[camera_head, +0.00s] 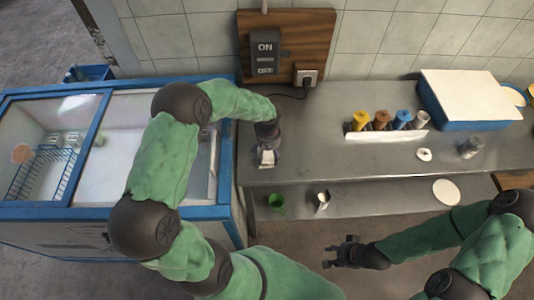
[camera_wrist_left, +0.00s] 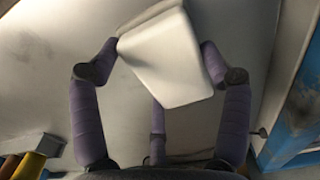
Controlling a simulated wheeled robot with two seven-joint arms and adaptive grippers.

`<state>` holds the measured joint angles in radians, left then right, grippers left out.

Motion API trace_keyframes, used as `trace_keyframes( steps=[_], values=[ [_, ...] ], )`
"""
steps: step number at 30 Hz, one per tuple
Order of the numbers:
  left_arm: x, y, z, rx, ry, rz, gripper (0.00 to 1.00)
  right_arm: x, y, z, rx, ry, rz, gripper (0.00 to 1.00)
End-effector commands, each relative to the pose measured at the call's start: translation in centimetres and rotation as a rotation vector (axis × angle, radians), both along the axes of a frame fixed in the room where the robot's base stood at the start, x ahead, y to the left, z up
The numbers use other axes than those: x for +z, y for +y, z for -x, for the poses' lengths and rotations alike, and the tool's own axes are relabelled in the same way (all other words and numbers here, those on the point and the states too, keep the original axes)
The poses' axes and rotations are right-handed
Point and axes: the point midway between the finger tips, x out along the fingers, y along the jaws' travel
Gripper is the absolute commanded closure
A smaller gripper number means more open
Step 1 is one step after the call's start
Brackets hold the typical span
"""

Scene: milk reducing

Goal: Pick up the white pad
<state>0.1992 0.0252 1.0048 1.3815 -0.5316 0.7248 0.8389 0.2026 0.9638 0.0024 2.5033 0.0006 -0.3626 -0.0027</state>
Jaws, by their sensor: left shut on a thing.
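The white pad (camera_wrist_left: 168,62) is a pale block with rounded edges, held between the fingers of my left gripper (camera_wrist_left: 160,72) in the left wrist view. In the head view my left gripper (camera_head: 266,150) points down at the left end of the steel counter, shut on the pad (camera_head: 266,158), which shows small and partly hidden below the fingers. I cannot tell whether the pad touches the counter. My right gripper (camera_head: 343,252) is open and empty, low in front of the counter.
On the steel counter (camera_head: 330,150) stand a rack of colored bottles (camera_head: 387,134), a white lid (camera_head: 424,154), a metal cup (camera_head: 470,147) and a blue box (camera_head: 478,98). The shelf below bears a green cup (camera_head: 276,202), a small pitcher (camera_head: 322,201) and a white disc (camera_head: 446,192). A blue-framed freezer (camera_head: 120,85) stands left.

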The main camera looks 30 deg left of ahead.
Motion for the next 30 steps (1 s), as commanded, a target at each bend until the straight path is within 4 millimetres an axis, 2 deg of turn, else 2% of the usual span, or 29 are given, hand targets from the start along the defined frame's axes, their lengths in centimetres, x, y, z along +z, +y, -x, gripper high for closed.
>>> trace_keyframes(
  steps=[4, 9, 23, 30],
  values=[
    [0.5, -0.3, 0.5, -0.002, 0.013, 0.003, 0.57, 0.2, 0.0, 0.0, 0.0, 0.0, 0.0, 0.6],
    [3.0, -0.2, 0.3, -0.001, 0.007, 0.002, 0.57, 0.7, 0.0, 0.0, 0.0, 0.0, 0.0, 0.6],
    [9.1, 0.9, 5.3, 0.002, 0.003, 0.001, 0.57, 1.9, 0.0, 0.0, 0.0, 0.0, 0.0, 0.6],
    [10.5, 1.6, 8.8, 0.002, 0.005, 0.001, 0.57, 2.2, 0.0, 0.0, 0.0, 0.0, 0.0, 0.6]
  ],
)
